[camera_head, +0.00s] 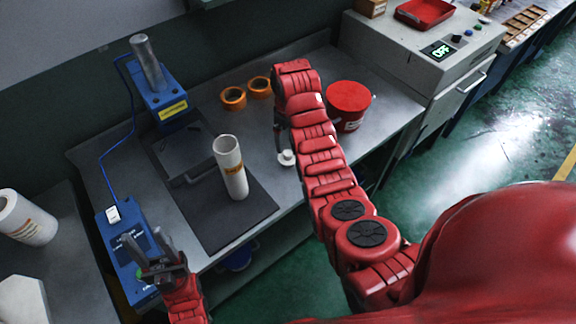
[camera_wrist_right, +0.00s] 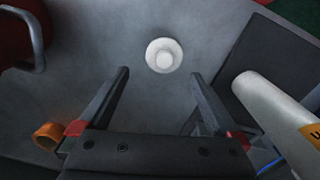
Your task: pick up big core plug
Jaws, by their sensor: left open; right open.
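The big core plug is most likely the white round flanged piece (camera_head: 286,158) on the grey table, beside my right arm. In the right wrist view it is a white disc with a raised centre (camera_wrist_right: 164,56), lying just beyond and between the fingertips. My right gripper (camera_wrist_right: 160,73) is open and empty above the table, pointing down at it; in the head view it is mostly hidden by my arm. My left gripper (camera_head: 158,246) is open and empty over the blue control box at the front left.
A white tube (camera_head: 230,168) stands on a dark mat (camera_head: 245,213), left of the plug. Orange rings (camera_head: 233,97) lie behind, and a red bucket (camera_head: 348,105) stands right of my right arm. A blue device with a metal post (camera_head: 150,65) is at the back left.

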